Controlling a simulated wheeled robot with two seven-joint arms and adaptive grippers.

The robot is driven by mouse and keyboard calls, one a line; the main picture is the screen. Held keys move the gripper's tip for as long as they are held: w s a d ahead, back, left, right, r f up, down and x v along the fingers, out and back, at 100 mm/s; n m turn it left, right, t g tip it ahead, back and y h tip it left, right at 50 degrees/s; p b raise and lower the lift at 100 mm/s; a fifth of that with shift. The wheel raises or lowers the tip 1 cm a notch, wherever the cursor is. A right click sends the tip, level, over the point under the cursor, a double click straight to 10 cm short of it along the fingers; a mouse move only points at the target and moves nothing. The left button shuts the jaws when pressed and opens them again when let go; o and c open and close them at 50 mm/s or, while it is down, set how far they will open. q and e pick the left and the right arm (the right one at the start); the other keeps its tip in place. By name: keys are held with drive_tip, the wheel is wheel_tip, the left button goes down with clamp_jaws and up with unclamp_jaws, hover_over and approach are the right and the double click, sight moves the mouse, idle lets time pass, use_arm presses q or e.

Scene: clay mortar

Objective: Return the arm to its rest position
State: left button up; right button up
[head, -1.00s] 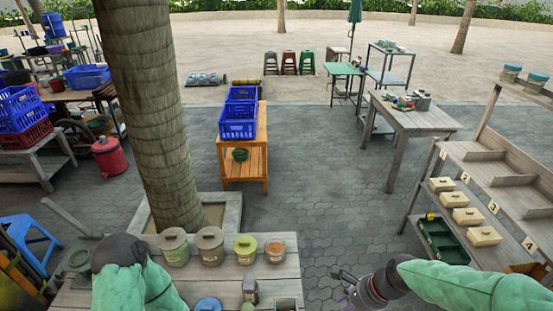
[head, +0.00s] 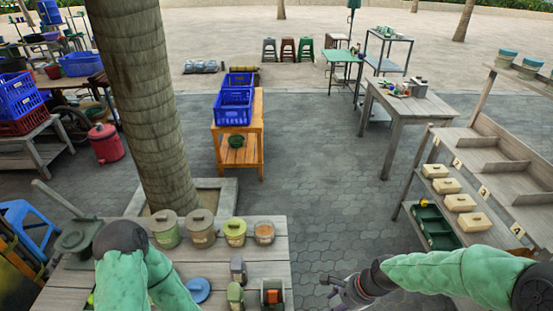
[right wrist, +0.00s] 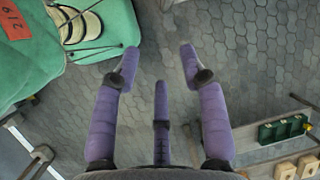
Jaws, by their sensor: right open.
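My right arm (head: 440,275) comes in from the right in the head view, in a green sleeve. Its gripper (head: 345,291) is over the paved floor, between the wooden work table and the numbered shelf. In the right wrist view, the purple fingers of the right gripper (right wrist: 159,62) are spread apart with nothing between them. My left arm (head: 130,275) is bent over the left part of the work table. Its gripper does not show.
The work table (head: 255,256) holds lidded jars, small tins and a blue lid (head: 198,290). A tree trunk (head: 150,110) rises behind it. A shelf (head: 480,185) with cream boxes stands at the right. An orange stand (head: 241,158) with blue crates is beyond. Paving between is clear.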

drive_tip(key=s+a+f+n+b, duration=0.1)
drive_tip(key=s+a+f+n, duration=0.1)
drive_tip(key=f, duration=0.6)
drive_tip(key=s+a+f+n+b, duration=0.2)
drive_tip(key=f+n, duration=0.4)
drive_tip(key=f, duration=0.3)
drive_tip(key=s+a+f+n+b, duration=0.2)
drive_tip(key=s+a+f+n, duration=0.1)
drive_tip(key=s+f, duration=0.3)
wheel_tip(320, 180, down, 2)
drive_tip(key=shift+a+f+n+g, duration=0.2)
drive_tip(key=shift+n+g, duration=0.2)
drive_tip(key=shift+n, duration=0.2)
